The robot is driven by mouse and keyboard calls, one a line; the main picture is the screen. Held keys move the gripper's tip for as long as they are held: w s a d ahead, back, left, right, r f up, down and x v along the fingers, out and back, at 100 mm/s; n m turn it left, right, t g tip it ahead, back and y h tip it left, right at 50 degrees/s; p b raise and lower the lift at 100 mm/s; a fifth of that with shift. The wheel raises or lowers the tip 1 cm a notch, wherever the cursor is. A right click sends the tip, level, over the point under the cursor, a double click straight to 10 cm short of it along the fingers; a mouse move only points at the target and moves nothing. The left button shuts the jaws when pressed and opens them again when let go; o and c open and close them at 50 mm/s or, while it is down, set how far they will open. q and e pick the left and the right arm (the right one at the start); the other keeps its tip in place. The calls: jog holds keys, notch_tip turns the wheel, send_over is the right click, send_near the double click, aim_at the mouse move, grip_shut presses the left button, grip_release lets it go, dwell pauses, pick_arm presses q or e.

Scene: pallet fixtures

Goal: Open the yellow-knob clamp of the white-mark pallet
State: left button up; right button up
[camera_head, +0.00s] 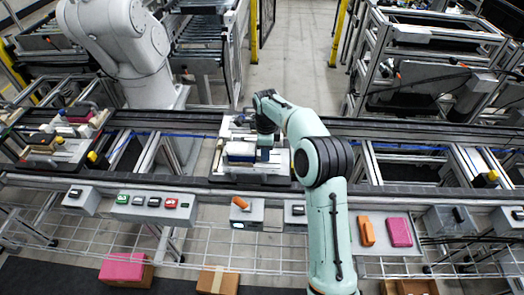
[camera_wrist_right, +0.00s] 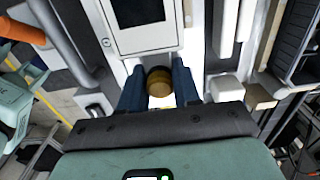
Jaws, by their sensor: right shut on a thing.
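My right gripper (camera_head: 264,154) reaches down over the middle pallet (camera_head: 245,180) on the conveyor. In the right wrist view its two blue fingers (camera_wrist_right: 159,88) stand on either side of a round dark-yellow knob (camera_wrist_right: 159,80) and are shut on it. The knob sits at the edge of a white fixture with a grey-white block that has a dark window (camera_wrist_right: 138,12). In the head view the arm and hand hide the knob. I cannot make out the pallet's white mark clearly. My left gripper is not in view.
Another pallet (camera_head: 62,150) with parts stands on the conveyor at the left. A large white robot arm (camera_head: 125,40) stands behind the line. Control boxes (camera_head: 155,205) line the front rail. Orange (camera_head: 367,231) and pink (camera_head: 399,232) blocks lie on a panel right of my arm.

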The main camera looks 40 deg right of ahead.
jog(key=shift+s+d, duration=0.8)
jog(key=shift+d, duration=0.2)
jog(key=o, duration=0.8)
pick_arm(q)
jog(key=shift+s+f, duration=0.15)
pick_arm(e)
jog(key=shift+w+a, duration=0.1)
jog(key=shift+r+p, duration=0.55)
jog(key=shift+r, duration=2.25)
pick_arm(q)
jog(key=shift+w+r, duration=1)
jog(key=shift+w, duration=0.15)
pick_arm(e)
jog(key=shift+r, duration=1.2)
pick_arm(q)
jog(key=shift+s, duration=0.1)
